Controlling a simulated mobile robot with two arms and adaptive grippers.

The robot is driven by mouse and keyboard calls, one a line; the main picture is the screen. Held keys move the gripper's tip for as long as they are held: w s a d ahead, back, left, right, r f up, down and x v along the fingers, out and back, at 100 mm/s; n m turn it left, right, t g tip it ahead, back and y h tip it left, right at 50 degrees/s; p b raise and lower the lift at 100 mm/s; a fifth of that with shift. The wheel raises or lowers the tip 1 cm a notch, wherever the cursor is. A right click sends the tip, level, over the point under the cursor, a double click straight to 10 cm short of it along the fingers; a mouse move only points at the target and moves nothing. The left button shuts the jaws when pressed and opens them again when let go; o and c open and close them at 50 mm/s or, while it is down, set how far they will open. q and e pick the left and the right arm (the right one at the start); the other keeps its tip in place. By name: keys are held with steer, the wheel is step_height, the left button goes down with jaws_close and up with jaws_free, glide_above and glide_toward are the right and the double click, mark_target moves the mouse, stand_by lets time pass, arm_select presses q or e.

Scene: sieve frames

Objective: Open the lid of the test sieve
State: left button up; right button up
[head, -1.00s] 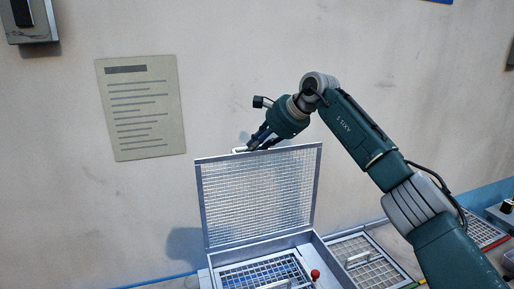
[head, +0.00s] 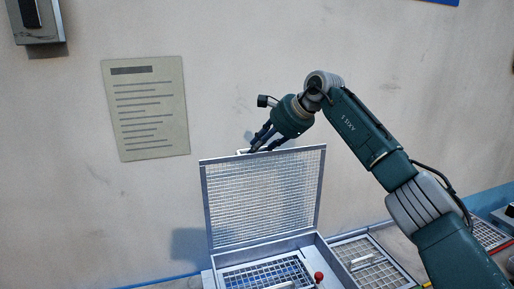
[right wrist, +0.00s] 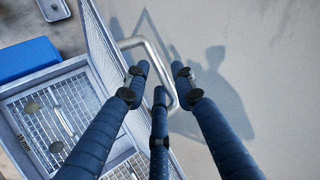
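The test sieve's mesh lid (head: 262,197) stands raised, roughly upright, at the back of the sieve box (head: 320,252). In the right wrist view the lid (right wrist: 102,50) is seen nearly edge-on, with its metal loop handle (right wrist: 150,52) pointing toward the wall. My right gripper (head: 257,146) is at the lid's top edge, by the handle. In the right wrist view its fingers (right wrist: 160,78) straddle the handle bar, with gaps between the tips and the bar; it looks open. My left gripper is in neither view.
A wall with a posted sheet (head: 146,108) stands close behind the lid. Another mesh frame with a handle (head: 370,262) lies right of the box. A red knob (head: 318,277) is at the box's front right. A blue block (right wrist: 28,60) shows in the right wrist view.

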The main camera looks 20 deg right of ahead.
steer(key=v, duration=1.1)
steer(key=shift+r, duration=0.25)
steer(key=shift+s, duration=0.15)
